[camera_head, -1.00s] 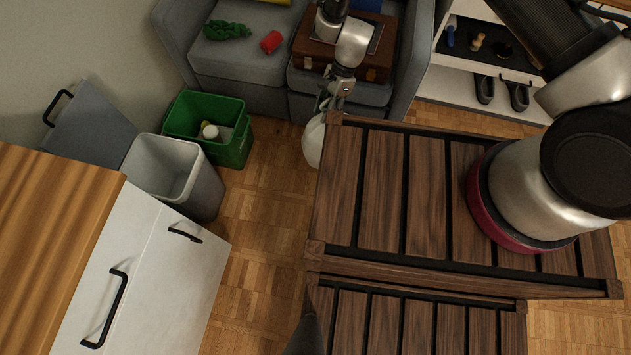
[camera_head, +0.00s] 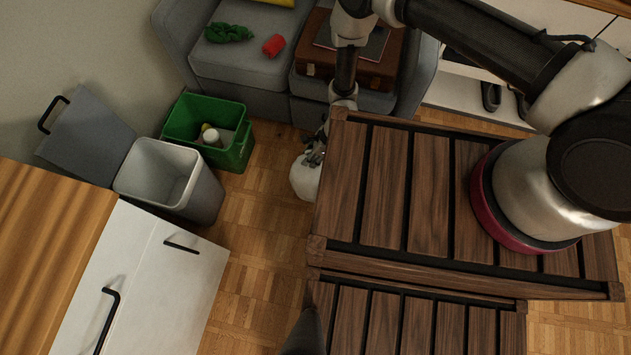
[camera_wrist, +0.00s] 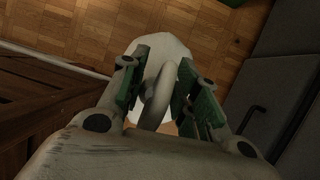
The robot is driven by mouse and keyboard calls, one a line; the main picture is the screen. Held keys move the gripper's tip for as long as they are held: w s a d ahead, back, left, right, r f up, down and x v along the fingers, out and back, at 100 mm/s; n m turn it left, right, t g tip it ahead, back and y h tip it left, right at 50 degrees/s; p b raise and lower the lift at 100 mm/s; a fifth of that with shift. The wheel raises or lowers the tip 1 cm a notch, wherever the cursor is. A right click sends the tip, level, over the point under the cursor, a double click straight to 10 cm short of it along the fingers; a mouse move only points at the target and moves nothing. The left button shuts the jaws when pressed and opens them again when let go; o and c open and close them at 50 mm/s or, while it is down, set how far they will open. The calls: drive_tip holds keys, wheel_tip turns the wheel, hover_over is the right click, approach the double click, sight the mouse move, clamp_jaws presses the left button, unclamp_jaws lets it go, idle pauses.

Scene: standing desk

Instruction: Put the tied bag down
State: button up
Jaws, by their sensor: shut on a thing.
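The tied bag (camera_head: 304,179) is white and rounded. It hangs beside the left edge of the slatted wooden platform, low over or on the parquet floor; I cannot tell whether it touches the floor. My gripper (camera_head: 318,150) is above it, pointing down. In the wrist view the bag (camera_wrist: 166,52) lies beyond the fingers, and its pale tied loop passes between the green-padded fingertips of my gripper (camera_wrist: 158,98), which is shut on it. The slatted platform hides part of the bag's right side in the head view.
A green crate (camera_head: 238,153) with a few items and an open grey bin (camera_head: 189,192) stand to the left. A grey sofa (camera_head: 262,72) with a brown case (camera_head: 372,72) is behind. The slatted platform (camera_head: 345,190) is close on the right. Parquet floor (camera_head: 262,215) is clear between.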

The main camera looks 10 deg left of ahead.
wheel_tip(320, 180, down, 10)
idle(0.6)
drive_tip(key=o, duration=1)
drive_tip(key=shift+f, duration=0.1)
drive_tip(key=v, duration=1.2)
